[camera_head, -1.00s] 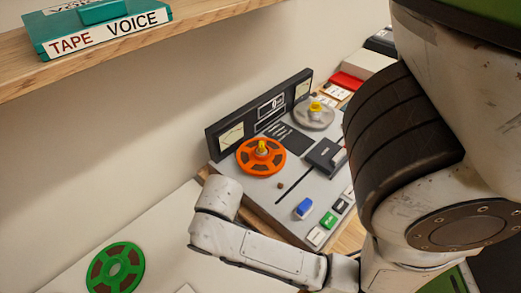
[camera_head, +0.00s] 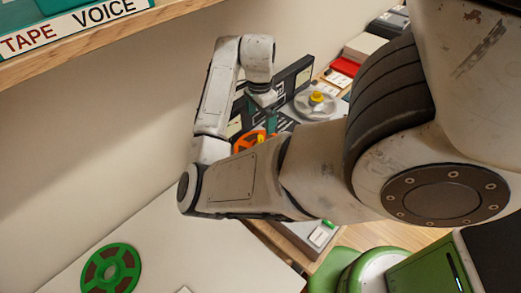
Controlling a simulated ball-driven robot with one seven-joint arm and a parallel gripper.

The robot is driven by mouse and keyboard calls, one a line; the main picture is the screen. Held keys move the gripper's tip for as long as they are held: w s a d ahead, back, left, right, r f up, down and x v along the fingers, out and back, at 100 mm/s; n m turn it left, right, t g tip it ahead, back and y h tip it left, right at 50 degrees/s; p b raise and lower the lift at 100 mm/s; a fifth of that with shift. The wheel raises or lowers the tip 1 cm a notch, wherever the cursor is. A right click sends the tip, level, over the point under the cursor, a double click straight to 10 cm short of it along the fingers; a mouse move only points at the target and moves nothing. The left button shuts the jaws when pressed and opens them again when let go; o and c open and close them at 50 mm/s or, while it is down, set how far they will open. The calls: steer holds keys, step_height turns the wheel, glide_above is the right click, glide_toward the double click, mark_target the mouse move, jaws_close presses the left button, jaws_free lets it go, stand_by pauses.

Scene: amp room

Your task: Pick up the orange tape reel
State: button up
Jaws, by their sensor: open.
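The orange tape reel (camera_head: 243,144) sits on the tape machine (camera_head: 299,234), mostly hidden behind my arm; only part of its upper left shows. A bit of its yellow hub (camera_head: 261,136) shows beside it. My gripper (camera_head: 270,126) points down from the wrist, above or close to the reel's right side. The gripper is open, with no object seen in it. Its fingertips are small and partly hidden by my arm, so I cannot tell whether they touch the reel.
A grey reel with a yellow hub (camera_head: 316,103) sits farther back on the machine. A green reel (camera_head: 111,269) lies on the white surface at lower left. A wooden shelf (camera_head: 100,38) with a teal tape box (camera_head: 70,22) is at upper left. A red item (camera_head: 345,67) lies behind.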

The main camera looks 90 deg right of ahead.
mark_target(260, 138)
steer(key=shift+a+f, duration=0.1)
steer(key=shift+f, duration=0.15)
step_height(260, 138, down, 5)
steer(key=shift+s+a+r+b, duration=0.1)
steer(key=shift+r+b, duration=0.1)
steer(key=shift+b, duration=0.75)
steer(key=shift+a+f, duration=0.15)
steer(key=shift+f, duration=1.35)
steer(key=shift+a+f, duration=0.15)
steer(key=shift+f, duration=1.3)
steer(key=c, duration=1.4)
steer(key=shift+r, duration=0.1)
